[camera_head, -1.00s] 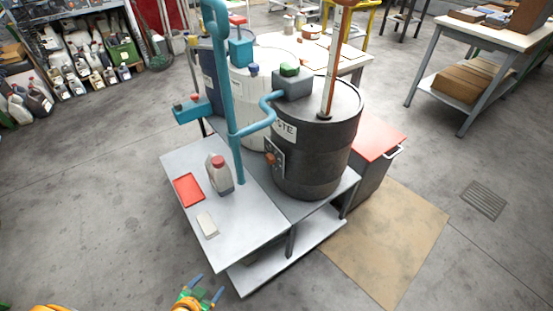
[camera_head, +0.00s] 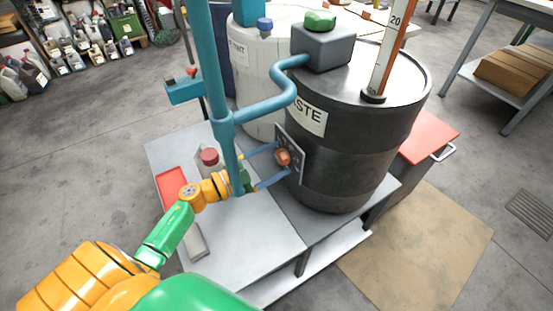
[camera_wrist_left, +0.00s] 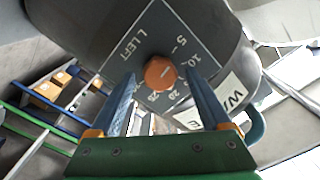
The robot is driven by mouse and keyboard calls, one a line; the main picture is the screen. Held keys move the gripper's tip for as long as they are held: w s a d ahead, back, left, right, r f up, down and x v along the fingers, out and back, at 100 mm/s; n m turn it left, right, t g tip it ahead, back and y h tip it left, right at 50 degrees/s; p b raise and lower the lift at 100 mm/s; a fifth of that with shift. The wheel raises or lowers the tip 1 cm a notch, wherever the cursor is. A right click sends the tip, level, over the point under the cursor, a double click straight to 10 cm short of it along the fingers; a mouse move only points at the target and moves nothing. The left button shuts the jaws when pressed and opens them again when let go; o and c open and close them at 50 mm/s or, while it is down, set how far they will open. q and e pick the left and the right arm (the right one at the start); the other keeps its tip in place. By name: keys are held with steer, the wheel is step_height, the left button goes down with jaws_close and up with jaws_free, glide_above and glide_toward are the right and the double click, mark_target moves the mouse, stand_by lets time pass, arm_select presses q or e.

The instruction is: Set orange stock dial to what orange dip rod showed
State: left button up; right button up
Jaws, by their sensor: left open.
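The orange stock dial (camera_head: 283,157) is a round knob on a dark plate on the front of the black waste drum (camera_head: 340,150). In the left wrist view the dial (camera_wrist_left: 160,73) faces me; the plate (camera_wrist_left: 140,45) reads "L LEFT" and carries numbers including 5, 10 and 20. The knob's setting is not clear. My left gripper (camera_head: 281,162) is open, its blue fingertips on either side of the knob; contact cannot be told. The orange-edged dip rod (camera_head: 390,45) stands upright at the drum's top, with "20" readable. My right gripper is not in view.
A teal post (camera_head: 205,80) with a curved pipe stands close by my left wrist. A grey-and-red bottle (camera_head: 209,158) and a red tray (camera_head: 171,184) are on the bench (camera_head: 245,235). A white drum (camera_head: 262,75) stands behind. A red-topped cabinet (camera_head: 425,137) is at right.

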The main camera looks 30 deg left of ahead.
arm_select(q)
steer(key=shift+w+d, duration=0.1)
steer(key=shift+w, duration=0.1)
jaws_close()
steer(key=m+b, duration=0.1)
steer(key=m, duration=0.2)
steer(key=shift+s+f+m, duration=0.1)
steer(key=shift+m, duration=0.3)
steer(key=shift+m+b, duration=0.4)
steer(key=shift+m, duration=1.6)
